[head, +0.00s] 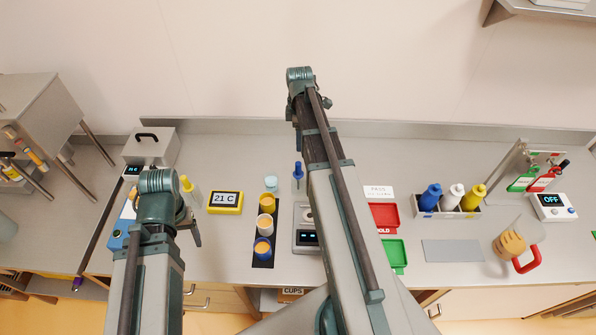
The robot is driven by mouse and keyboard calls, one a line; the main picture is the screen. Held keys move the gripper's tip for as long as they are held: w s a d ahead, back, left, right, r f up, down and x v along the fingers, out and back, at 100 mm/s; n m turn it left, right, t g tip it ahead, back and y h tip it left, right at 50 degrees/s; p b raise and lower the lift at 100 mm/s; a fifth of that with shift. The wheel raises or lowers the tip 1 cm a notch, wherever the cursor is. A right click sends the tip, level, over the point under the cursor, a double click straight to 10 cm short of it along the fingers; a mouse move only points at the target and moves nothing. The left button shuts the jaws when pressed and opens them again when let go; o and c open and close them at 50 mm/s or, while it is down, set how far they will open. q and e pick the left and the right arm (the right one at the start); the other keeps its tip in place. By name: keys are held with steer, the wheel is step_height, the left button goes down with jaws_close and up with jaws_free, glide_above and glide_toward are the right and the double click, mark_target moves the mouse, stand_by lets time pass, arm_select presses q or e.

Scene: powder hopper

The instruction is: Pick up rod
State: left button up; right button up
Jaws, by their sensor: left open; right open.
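I cannot surely pick out the rod. A slim piece with orange and white bands (30,153) at the steel hopper's legs on the far left may be it. My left gripper (194,232) is open at the left of the bench, beside the yellow timer-like display; its jaws are mostly hidden by my arm. My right gripper (326,103) is open and raised near the back of the bench, and its fingers are small and partly hidden behind my arm. Neither gripper visibly touches anything.
A steel hopper (38,108) stands at the far left. A dark strip with cups (263,252), a red tray (384,217), a green tray (392,252), a bottle rack (447,211) and a red-handled jug (527,262) stand on the bench. A grey mat (452,251) is bare.

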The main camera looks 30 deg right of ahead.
mark_target(298, 163)
step_height(298, 163, down, 8)
steer(key=b, duration=0.7)
steer(key=f+b, duration=0.1)
steer(key=b, duration=0.1)
steer(key=f+b, duration=0.1)
steer(key=f, duration=0.1)
steer(key=f+b, duration=0.2)
steer(key=shift+s+a+f+b, duration=0.1)
steer(key=shift+a+f+b, duration=0.15)
steer(key=shift+b, duration=0.1)
steer(key=shift+r, duration=0.15)
jaws_close()
